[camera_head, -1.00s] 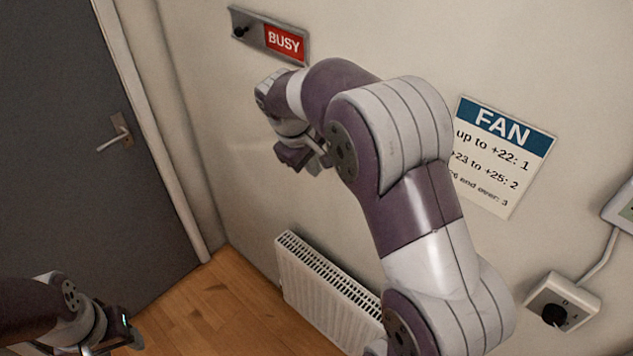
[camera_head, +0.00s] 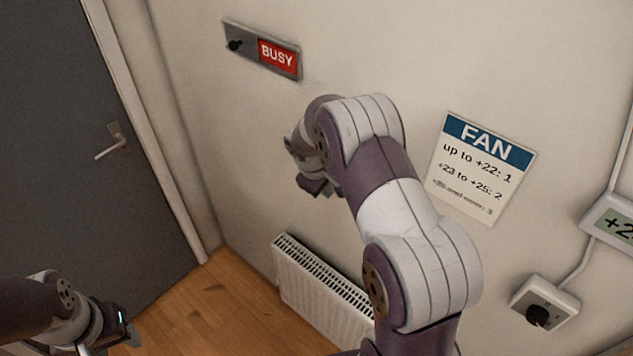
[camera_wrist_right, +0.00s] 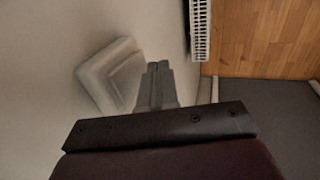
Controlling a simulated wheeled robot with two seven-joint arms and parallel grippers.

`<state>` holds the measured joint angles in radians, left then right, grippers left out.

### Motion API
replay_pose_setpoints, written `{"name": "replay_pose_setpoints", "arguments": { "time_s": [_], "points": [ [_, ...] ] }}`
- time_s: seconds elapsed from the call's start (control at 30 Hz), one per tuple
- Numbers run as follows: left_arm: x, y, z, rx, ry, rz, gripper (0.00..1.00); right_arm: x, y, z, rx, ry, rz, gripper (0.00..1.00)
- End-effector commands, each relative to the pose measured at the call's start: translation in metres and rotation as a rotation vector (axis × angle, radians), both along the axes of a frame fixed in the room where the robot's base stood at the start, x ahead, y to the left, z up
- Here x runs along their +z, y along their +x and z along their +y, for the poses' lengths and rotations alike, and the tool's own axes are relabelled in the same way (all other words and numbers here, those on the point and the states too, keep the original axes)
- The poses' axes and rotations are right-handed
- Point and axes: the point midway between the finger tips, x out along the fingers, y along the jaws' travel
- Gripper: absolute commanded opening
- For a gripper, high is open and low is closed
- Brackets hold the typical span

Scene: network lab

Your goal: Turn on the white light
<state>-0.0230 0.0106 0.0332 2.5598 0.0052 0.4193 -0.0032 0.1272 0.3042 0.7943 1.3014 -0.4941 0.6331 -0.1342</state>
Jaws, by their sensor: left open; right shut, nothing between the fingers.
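A white square plate with a raised inner panel, which looks like a wall switch (camera_wrist_right: 110,75), shows in the right wrist view. It is on the wall just left of my right gripper (camera_wrist_right: 158,68), which is shut and empty. I cannot tell whether the fingers touch it. In the head view my right gripper (camera_head: 317,186) is near the wall above the radiator, and my arm hides the switch. My left gripper (camera_head: 128,332) is open at the lower left, partly cut off. No white light shows.
A FAN notice (camera_head: 480,170), a display box (camera_head: 612,222) and a rotary dial (camera_head: 540,312) are at right. A radiator (camera_head: 318,295) stands below; a grey door (camera_head: 70,150) is at left.

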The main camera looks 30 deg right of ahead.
Motion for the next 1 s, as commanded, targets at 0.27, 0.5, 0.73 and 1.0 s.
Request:
{"name": "replay_pose_setpoints", "arguments": {
  "time_s": [0.27, 0.5, 0.73, 1.0],
  "points": [
    [0.004, 0.000, 0.000, 0.000, 0.000, 0.001, 0.49, -0.002, 0.003, -0.007, 0.000, 0.000, -0.001, 0.00],
    [-0.006, 0.000, 0.000, 0.000, 0.000, 0.000, 0.49, -0.007, 0.003, -0.008, 0.002, -0.011, -0.005, 0.00],
    [-0.022, 0.000, 0.000, 0.000, 0.000, 0.001, 0.49, -0.004, 0.005, -0.012, 0.001, -0.060, -0.023, 0.00],
    [-0.018, 0.000, 0.000, 0.000, 0.000, 0.000, 0.49, 0.001, 0.005, -0.012, 0.001, -0.059, -0.023, 0.00]
  ]
}}
